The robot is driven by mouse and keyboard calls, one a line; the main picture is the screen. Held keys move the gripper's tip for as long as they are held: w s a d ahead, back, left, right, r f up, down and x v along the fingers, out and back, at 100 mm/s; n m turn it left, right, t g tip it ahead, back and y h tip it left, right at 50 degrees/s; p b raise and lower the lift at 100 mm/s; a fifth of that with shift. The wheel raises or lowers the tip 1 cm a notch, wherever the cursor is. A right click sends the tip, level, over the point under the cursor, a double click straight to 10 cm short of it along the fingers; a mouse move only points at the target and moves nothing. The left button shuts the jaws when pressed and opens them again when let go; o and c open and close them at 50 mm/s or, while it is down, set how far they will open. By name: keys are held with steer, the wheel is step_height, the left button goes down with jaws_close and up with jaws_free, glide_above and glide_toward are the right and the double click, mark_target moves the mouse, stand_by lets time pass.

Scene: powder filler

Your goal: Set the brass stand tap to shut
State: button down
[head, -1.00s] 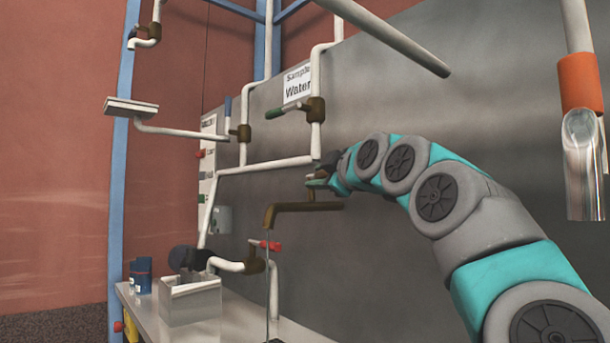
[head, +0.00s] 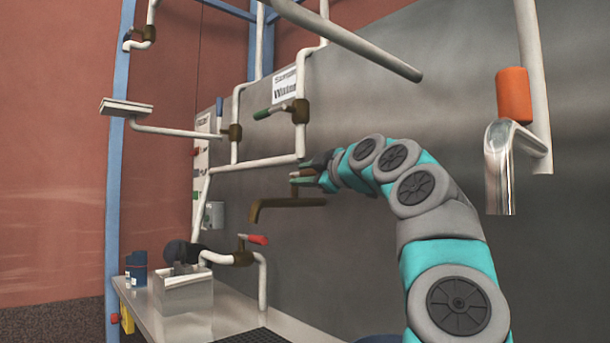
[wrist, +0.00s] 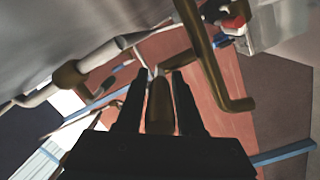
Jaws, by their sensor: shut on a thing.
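The brass stand tap (head: 285,203) is a brown spout on the grey panel, bent down at its left end. No stream shows below its mouth. In the wrist view the spout (wrist: 205,55) runs past the right of my fingers. My gripper (head: 308,177) is at the tap's lever, just above the spout. In the wrist view my gripper (wrist: 158,98) is shut on the brown tap lever (wrist: 159,105), which lies between the two dark fingers. In the head view my fingers hide most of the lever.
Nearby are a green-handled valve (head: 290,111) above and a red-handled valve (head: 243,255) below. A steel box (head: 182,292) and blue containers (head: 136,268) stand on the bench. A chrome spout (head: 500,165) with an orange collar hangs at right. A white pipe (head: 345,40) juts out overhead.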

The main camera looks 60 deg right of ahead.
stand_by(0.3)
steer(key=c, duration=0.5)
jaws_free()
steer(key=shift+s+a, duration=0.15)
